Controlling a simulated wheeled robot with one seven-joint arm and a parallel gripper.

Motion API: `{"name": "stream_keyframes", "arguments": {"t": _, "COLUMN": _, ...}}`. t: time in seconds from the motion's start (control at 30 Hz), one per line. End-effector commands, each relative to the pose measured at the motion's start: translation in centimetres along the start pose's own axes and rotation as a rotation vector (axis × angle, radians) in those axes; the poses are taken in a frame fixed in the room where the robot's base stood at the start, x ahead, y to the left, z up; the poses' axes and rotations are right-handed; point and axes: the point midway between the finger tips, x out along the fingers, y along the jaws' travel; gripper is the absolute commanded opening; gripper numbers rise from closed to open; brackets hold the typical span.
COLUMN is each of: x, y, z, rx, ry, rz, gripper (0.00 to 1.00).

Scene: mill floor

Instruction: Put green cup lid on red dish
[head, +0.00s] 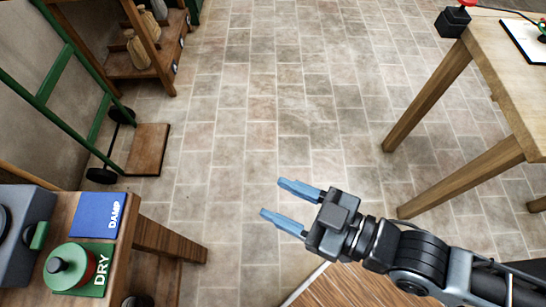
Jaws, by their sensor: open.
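My gripper (272,197) has two blue fingers, spread apart and empty, pointing left over the tiled floor. A round green lid-like piece with a dark knob (66,266) is at the lower left, by the green mat marked DRY (101,282). A red curved part (102,268) shows at its right side; I cannot tell whether this is the red dish. Another small green item (542,36) is cut off at the right edge; I cannot tell what it is. My gripper is well apart from both.
The lower-left wooden bench (122,222) also holds a blue mat marked DAMP (99,214) and a dark machine (22,232). A green hand truck (47,90) and a shelf with jars (138,52) stand behind. A wooden table (497,75) with a red-topped black box (453,22) is at right. Floor between is clear.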

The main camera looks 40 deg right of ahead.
Motion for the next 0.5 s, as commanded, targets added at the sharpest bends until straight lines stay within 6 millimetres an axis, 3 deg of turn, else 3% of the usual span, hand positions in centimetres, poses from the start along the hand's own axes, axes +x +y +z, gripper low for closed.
{"name": "stream_keyframes", "arguments": {"t": 0.03, "x": -2.6, "y": 1.2, "z": 0.0, "rx": 0.011, "ry": -0.022, "rz": 0.057, "gripper": 0.52}}
{"name": "stream_keyframes", "arguments": {"t": 0.2, "x": -9.3, "y": 3.2, "z": -1.4, "rx": 0.046, "ry": -0.062, "rz": 0.21, "gripper": 0.52}}
{"name": "stream_keyframes", "arguments": {"t": 0.33, "x": -12.8, "y": 3.6, "z": -2.8, "rx": 0.069, "ry": -0.085, "rz": 0.293, "gripper": 0.52}}
{"name": "stream_keyframes", "arguments": {"t": 0.5, "x": -14.8, "y": 3.6, "z": -3.9, "rx": 0.086, "ry": -0.098, "rz": 0.347, "gripper": 0.52}}
